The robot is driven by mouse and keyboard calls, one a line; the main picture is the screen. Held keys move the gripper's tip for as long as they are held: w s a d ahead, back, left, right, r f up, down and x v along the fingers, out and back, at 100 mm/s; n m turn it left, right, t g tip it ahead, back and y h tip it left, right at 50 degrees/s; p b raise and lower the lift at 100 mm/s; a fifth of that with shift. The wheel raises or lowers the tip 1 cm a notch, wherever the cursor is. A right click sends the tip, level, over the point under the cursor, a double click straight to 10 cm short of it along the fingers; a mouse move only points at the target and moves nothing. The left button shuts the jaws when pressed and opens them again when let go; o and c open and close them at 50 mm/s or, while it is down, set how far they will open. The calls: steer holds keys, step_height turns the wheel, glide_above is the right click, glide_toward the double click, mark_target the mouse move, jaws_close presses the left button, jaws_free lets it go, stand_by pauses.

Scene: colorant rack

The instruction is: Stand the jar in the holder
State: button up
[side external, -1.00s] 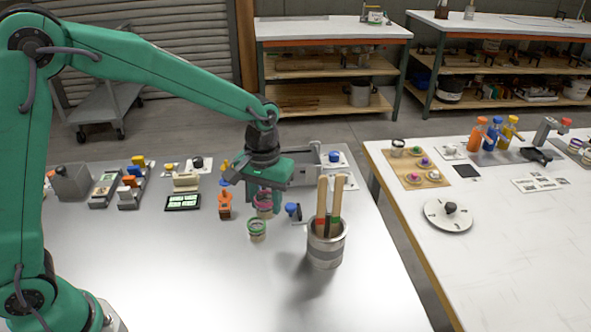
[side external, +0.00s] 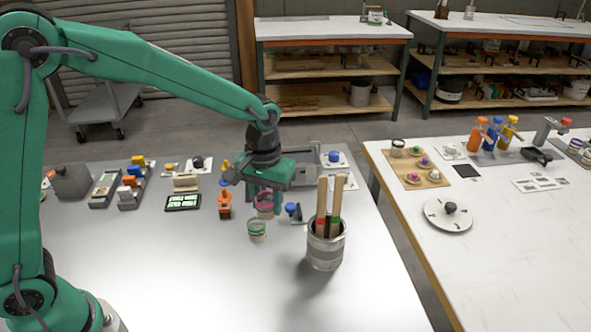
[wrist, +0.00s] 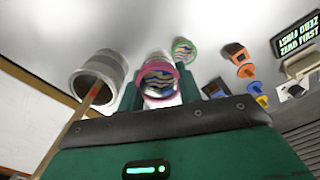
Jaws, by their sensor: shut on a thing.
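My gripper (side external: 264,203) points down over the metal table, its green fingers shut on a clear jar with a pink rim (side external: 265,208). In the wrist view the jar (wrist: 158,82) sits between the fingers, with dark blue and brown-orange bands inside. It looks roughly upright; I cannot tell whether its base touches the table. A similar jar with a green rim (side external: 257,229) stands just in front of it; it also shows in the wrist view (wrist: 184,49). I cannot identify the holder; my gripper and forearm hide part of the area behind the jar.
A metal can with wooden sticks (side external: 325,247) stands close to the right. An orange clamp-like piece (side external: 225,205) is to the left, and a small blue-topped piece (side external: 293,212) to the right. A grey metal housing (side external: 305,170) stands behind. The front table area is clear.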

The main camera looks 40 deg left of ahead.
steer(key=shift+w+n, duration=1)
steer(key=shift+w, duration=0.05)
steer(key=n, duration=1.6)
glide_above(314, 213)
steer(key=shift+f, duration=0.1)
steer(key=shift+f, duration=4.95)
steer(key=shift+s+f, duration=0.1)
steer(key=shift+f, duration=0.05)
steer(key=o, duration=1)
